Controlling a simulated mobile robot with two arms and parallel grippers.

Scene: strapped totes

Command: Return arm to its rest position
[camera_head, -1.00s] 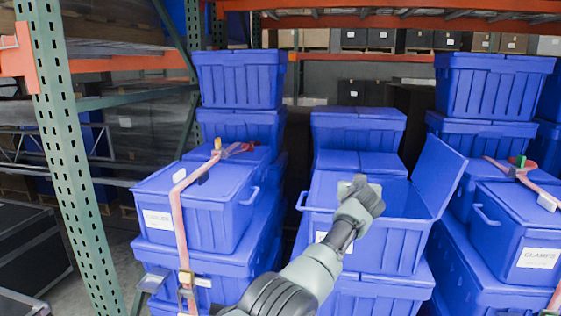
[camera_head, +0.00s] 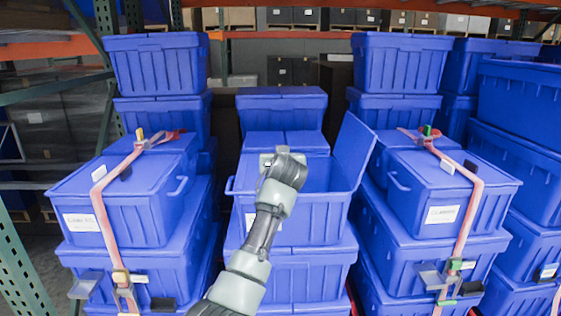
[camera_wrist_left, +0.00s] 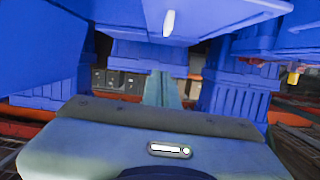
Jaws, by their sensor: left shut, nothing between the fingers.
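My left arm rises from the bottom of the head view. Its gripper end (camera_head: 280,164) is in front of an open blue tote (camera_head: 290,217), whose lid (camera_head: 352,150) stands raised at the right. The arm hides part of the tote's front and opening. I cannot tell whether the arm touches it. The fingers are not clear, but the gripper looks shut and holds nothing I can see. The wrist view shows a grey-green part of my arm close up, with blue totes above and beyond it. My right arm is not in view.
A strapped, closed tote (camera_head: 120,205) is stacked on the left, and another (camera_head: 440,197) on the right. More blue totes stand behind and at the far right. A green rack post (camera_head: 20,265) is at the lower left. Narrow gaps separate the stacks.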

